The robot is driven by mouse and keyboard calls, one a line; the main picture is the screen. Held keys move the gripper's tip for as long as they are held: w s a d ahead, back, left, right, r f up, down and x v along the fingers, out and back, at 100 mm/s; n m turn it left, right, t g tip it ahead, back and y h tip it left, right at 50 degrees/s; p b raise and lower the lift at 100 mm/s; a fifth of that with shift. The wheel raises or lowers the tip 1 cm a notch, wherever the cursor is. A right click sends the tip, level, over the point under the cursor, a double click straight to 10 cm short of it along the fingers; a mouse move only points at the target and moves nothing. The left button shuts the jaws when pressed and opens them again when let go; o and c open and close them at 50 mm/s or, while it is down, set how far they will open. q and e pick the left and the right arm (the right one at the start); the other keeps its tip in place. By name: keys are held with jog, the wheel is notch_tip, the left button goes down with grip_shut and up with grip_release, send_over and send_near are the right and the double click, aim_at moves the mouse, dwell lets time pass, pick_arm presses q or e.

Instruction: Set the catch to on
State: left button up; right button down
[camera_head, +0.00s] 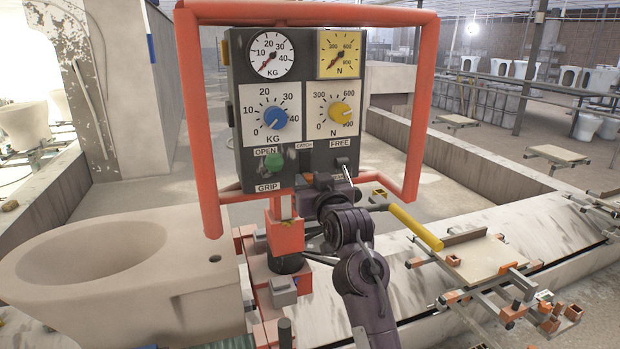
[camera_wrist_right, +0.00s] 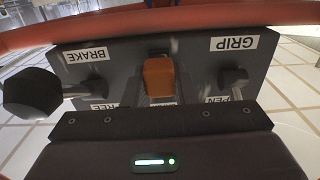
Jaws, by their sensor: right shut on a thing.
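The dark control panel (camera_head: 294,105) stands in an orange tube frame. Its CATCH label (camera_head: 304,146) is between the OPEN and FREE labels. My right gripper (camera_head: 322,181) is at the panel's lower middle, under that label, and is shut on the catch. It hides most of the catch in the head view. In the right wrist view, which shows the panel upside down, an orange block (camera_wrist_right: 159,78) sits in the middle between the BRAKE and GRIP labels, just beyond my gripper's dark body. The catch's setting cannot be read. My left gripper is not in view.
A green-knobbed lever (camera_head: 274,161) is left of the catch, and a dark brake lever (camera_wrist_right: 32,92) shows on the other side. The orange frame (camera_head: 420,110) surrounds the panel closely. A pale toilet bowl (camera_head: 110,275) stands at left; a yellow-ended bar (camera_head: 416,227) juts out at right.

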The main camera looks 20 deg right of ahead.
jog(key=shift+f, duration=0.3)
jog(key=c, duration=1.2)
grip_release()
jog(key=shift+o, duration=0.2)
jog(key=shift+r, duration=0.1)
jog(key=s+b, duration=0.2)
jog(key=s, duration=0.5)
jog(key=shift+s+d, duration=0.15)
jog(key=shift+s, duration=0.2)
